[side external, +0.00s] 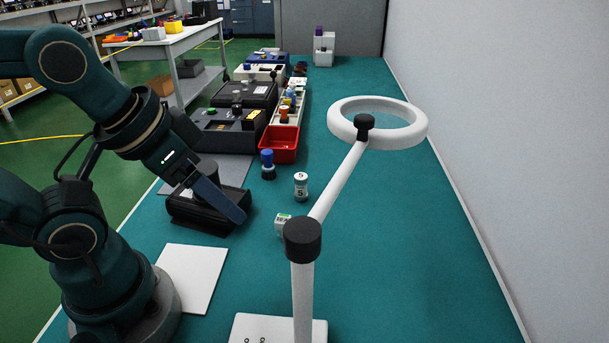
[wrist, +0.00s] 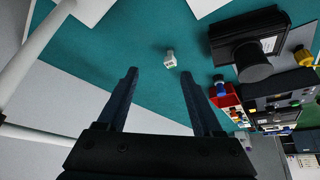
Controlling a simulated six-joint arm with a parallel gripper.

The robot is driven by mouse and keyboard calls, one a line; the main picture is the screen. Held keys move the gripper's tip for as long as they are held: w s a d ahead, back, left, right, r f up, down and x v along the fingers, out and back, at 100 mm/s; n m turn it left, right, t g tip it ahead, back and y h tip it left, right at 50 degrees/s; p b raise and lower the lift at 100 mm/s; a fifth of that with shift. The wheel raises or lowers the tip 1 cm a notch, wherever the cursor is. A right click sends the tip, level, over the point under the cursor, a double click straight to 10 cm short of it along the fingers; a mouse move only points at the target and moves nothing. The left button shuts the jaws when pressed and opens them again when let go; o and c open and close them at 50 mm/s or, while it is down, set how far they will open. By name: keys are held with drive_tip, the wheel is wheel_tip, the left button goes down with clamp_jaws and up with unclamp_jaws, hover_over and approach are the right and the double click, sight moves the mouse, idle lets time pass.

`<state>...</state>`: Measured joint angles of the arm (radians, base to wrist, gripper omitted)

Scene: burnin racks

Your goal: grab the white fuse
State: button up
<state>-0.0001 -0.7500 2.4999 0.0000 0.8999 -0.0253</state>
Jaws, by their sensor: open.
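Two small white items stand out on the teal bench in the side view. One is an upright white cylinder (side external: 301,186) with a dark number on it. The other is a small white block (side external: 283,224) with a greenish mark, beside the lamp post. I cannot tell for sure which is the white fuse. The wrist view shows one small white labelled piece (wrist: 170,59), just past the fingertips and between their lines; it looks most like the block. My gripper (wrist: 160,73) is open and empty, above the bench. In the side view its finger (side external: 218,198) overlaps a black device.
The white ring lamp (side external: 337,181) rises close to the white items. A black device (side external: 190,213) stands left. A blue-capped piece (side external: 267,165) and a red bin (side external: 279,144) are behind. White sheets (side external: 192,277) lie in front. The bench's right side is clear.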

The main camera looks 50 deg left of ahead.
drive_tip(key=w+r+n, duration=0.2)
drive_tip(key=w, duration=0.2)
drive_tip(key=n+g, duration=0.4)
drive_tip(key=n, duration=0.1)
hover_over(283, 218)
drive_tip(key=f, duration=0.4)
drive_tip(key=d+f, duration=0.1)
drive_tip(key=f, duration=0.1)
drive_tip(key=shift+s+f, duration=0.1)
drive_tip(key=shift+f, duration=0.2)
drive_tip(key=shift+g, duration=0.6)
drive_tip(key=f, duration=0.3)
drive_tip(key=a+f, duration=0.1)
drive_tip(key=shift+w+f, duration=0.3)
drive_tip(key=shift+s+f, duration=0.25)
drive_tip(key=shift+f, duration=2.8)
clamp_jaws()
